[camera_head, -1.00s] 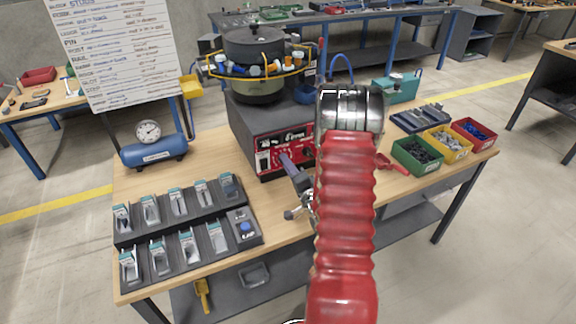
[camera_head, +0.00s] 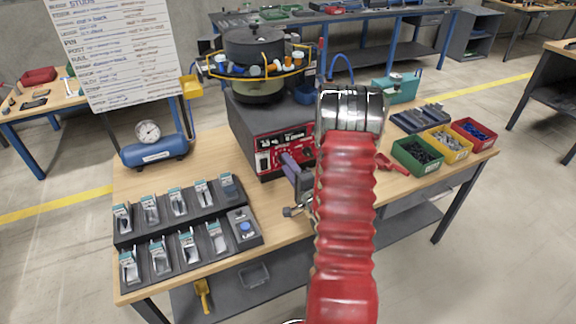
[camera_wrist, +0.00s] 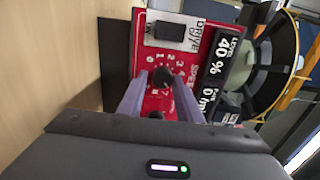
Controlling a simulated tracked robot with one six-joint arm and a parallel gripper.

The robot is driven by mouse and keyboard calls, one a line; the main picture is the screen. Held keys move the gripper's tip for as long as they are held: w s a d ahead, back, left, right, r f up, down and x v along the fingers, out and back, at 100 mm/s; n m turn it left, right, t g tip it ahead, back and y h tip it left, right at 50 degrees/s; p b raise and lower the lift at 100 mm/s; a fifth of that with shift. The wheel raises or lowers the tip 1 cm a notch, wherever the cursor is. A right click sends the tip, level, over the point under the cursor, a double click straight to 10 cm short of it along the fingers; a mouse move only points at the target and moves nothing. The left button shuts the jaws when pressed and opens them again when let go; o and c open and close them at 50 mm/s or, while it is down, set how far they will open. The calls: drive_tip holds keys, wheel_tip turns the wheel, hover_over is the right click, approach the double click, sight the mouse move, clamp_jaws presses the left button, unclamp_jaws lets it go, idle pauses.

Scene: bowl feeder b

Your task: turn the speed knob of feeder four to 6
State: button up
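The feeder's red control panel (camera_head: 288,150) faces the front of the bench in the head view, partly hidden by my arm. In the wrist view the panel (camera_wrist: 160,98) appears turned on its side, with the black speed knob (camera_wrist: 163,77) and a printed number scale around it. The knob's pointer is too small to read. My gripper (camera_wrist: 160,74) has two purple fingers, one on each side of the knob. They look open, with a gap to the knob on the left side; contact on the right is unclear. In the head view my gripper (camera_head: 286,157) is at the panel.
A black drive switch (camera_wrist: 170,36) and a display (camera_wrist: 222,60) showing 40 % sit beside the knob. The feeder bowl (camera_head: 256,86) is above the panel. A tray of parts (camera_head: 185,228) is at the front left; green, yellow and red bins (camera_head: 418,168) are at the right.

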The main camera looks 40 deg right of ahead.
drive_tip(key=o, duration=0.4)
drive_tip(key=shift+r, duration=0.1)
drive_tip(key=v, duration=1.3)
drive_tip(key=shift+s, duration=0.4)
drive_tip(key=shift+w, duration=0.1)
